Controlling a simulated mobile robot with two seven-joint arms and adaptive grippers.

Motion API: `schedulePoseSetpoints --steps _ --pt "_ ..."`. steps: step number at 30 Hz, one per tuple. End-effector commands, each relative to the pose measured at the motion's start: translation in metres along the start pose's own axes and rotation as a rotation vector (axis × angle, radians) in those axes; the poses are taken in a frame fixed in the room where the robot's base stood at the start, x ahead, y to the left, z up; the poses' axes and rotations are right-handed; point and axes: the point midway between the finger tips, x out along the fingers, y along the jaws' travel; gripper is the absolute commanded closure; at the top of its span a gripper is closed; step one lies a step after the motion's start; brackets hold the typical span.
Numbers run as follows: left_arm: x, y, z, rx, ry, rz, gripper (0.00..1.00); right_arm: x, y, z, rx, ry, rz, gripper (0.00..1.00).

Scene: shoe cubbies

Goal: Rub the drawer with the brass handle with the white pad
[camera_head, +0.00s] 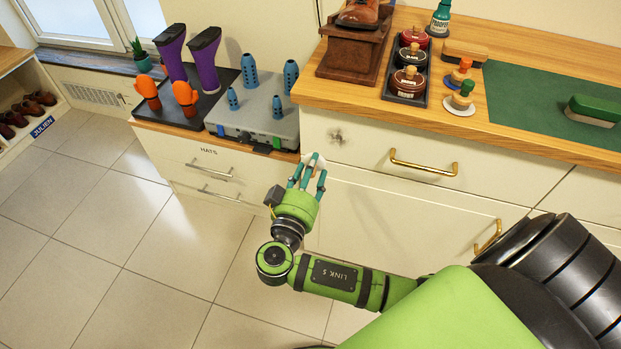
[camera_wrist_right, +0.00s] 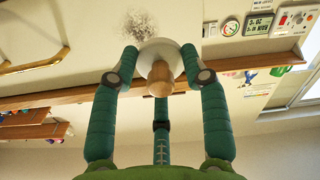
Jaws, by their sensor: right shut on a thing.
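The drawer (camera_head: 367,148) with the brass handle (camera_head: 424,165) is cream and closed, under the wooden counter edge. A grey smudge (camera_head: 336,137) marks its left part and also shows in the wrist view (camera_wrist_right: 146,26). My right gripper (camera_head: 309,177) is below and left of the smudge. In the wrist view its green fingers are shut on the white pad (camera_wrist_right: 165,46), a round disc with a wooden knob (camera_wrist_right: 158,79). The pad is close to the drawer front, just beside the smudge; whether it touches cannot be told. My left gripper is not in view.
On the counter stand round polish tins (camera_head: 409,81), two knobbed pads (camera_head: 460,95), a green mat (camera_head: 545,100) and a green-backed brush (camera_head: 594,109). A grey dryer box (camera_head: 255,118) with blue posts sits left, above the HATS drawer (camera_head: 205,163). The tiled floor is clear.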

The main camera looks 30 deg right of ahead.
Motion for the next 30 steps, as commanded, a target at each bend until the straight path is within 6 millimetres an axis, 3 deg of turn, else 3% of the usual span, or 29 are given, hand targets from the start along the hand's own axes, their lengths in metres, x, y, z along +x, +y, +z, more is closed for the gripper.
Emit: schedulePoseSetpoints --steps 18,30 --pt "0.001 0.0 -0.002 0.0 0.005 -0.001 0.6 0.053 0.001 -0.002 0.0 0.006 0.004 0.81" --pt "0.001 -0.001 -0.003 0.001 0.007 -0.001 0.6 0.059 0.001 -0.001 0.001 0.003 0.002 0.81"
